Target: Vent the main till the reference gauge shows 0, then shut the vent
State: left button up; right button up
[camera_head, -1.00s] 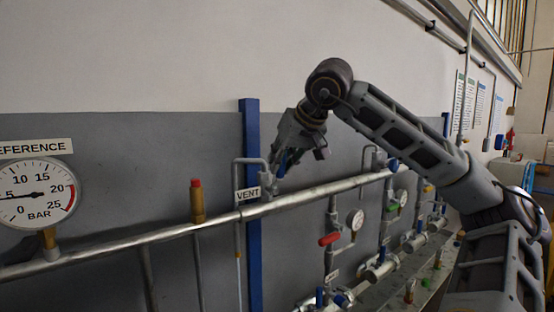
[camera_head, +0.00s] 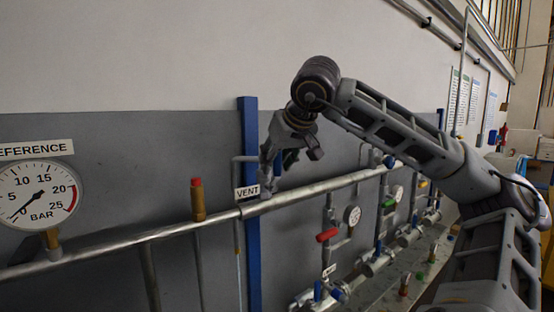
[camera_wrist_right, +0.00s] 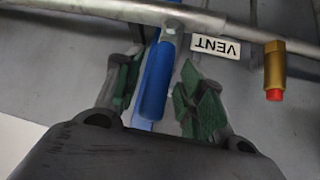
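The reference gauge (camera_head: 38,195) is at the left of the head view. Its needle points down-left, at or very close to 0. The VENT label (camera_head: 247,192) hangs by the main pipe and also shows upside down in the right wrist view (camera_wrist_right: 215,47). The vent's blue handle (camera_wrist_right: 158,80) runs down from a fitting under the pipe in the wrist view. My right gripper (camera_wrist_right: 163,98) is open, one green-padded finger on each side of the handle. Gaps show beside the handle; contact cannot be told. In the head view the right gripper (camera_head: 275,165) partly hides the vent. My left gripper is not in view.
The main pipe (camera_head: 130,241) crosses the view, with a red-capped brass fitting (camera_head: 198,199) standing on it. A blue post (camera_head: 251,260) stands behind. Smaller valves and gauges, including a red-handled valve (camera_head: 327,235), line the right.

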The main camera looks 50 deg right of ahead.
jog(key=shift+s+r, duration=0.1)
jog(key=shift+r, duration=0.05)
jog(key=v, duration=1.1)
jog(key=shift+s+r, duration=0.2)
jog(key=shift+s, duration=0.1)
jog(key=shift+a, duration=0.1)
dwell(0.6)
jog(key=shift+s, duration=0.15)
dwell(2.9)
